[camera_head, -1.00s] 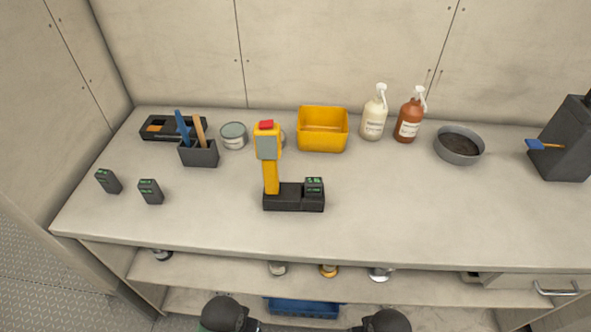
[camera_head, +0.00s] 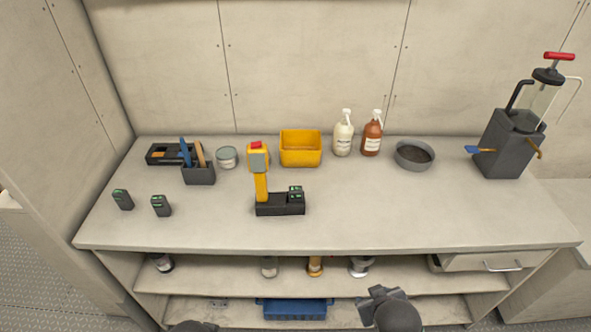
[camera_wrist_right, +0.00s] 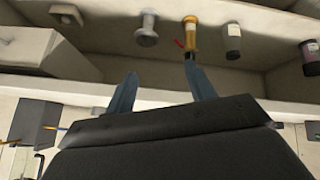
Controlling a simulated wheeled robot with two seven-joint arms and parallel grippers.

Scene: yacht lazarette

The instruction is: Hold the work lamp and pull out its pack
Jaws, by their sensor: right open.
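The work lamp (camera_head: 261,187) stands upright on the bench, with a yellow stem, a grey-faced head with a red top and a black base. A small dark pack (camera_head: 296,193) with green marks sits on the right part of its base. Two similar packs, one (camera_head: 123,200) and another (camera_head: 161,206), stand apart at the bench's left. In the right wrist view my right gripper (camera_wrist_right: 157,85) is open and empty, its two blue-grey fingers apart. It is away from the lamp, at the front of the bench. My left gripper is out of view; only a dark arm part shows.
A tool holder (camera_head: 199,174), a tin (camera_head: 228,157), a yellow bin (camera_head: 300,162), two pump bottles (camera_head: 343,140) and a grey bowl (camera_head: 413,163) line the back. A pump unit (camera_head: 511,145) stands at right. The bench front right of the lamp is clear. Shelves below hold canisters.

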